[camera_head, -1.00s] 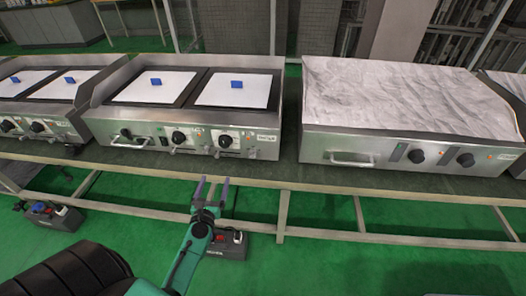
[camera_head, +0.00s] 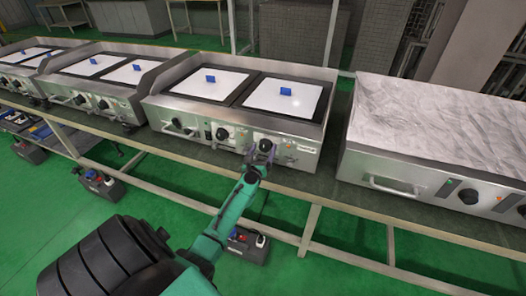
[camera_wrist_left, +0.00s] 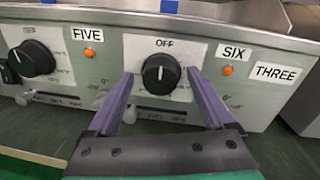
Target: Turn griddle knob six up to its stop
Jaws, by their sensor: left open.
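Griddle knob six (camera_wrist_left: 160,73) is a round black knob with a white pointer line, pointing up towards the OFF mark in the left wrist view. The SIX label (camera_wrist_left: 234,52) and an orange lamp (camera_wrist_left: 228,71) are to its right. My left gripper (camera_wrist_left: 159,76) is open, with one purple finger on each side of the knob; I cannot tell if they touch it. In the head view my left gripper (camera_head: 262,149) is at the right-hand knob of the middle griddle (camera_head: 238,105) and partly hides it. My right gripper does not show.
Knob five (camera_wrist_left: 32,58) is left of knob six, with a FIVE label (camera_wrist_left: 88,34). A THREE label (camera_wrist_left: 275,72) is near the panel's right end. A covered griddle (camera_head: 440,125) stands to the right on the same bench (camera_head: 335,200). Green floor lies in front.

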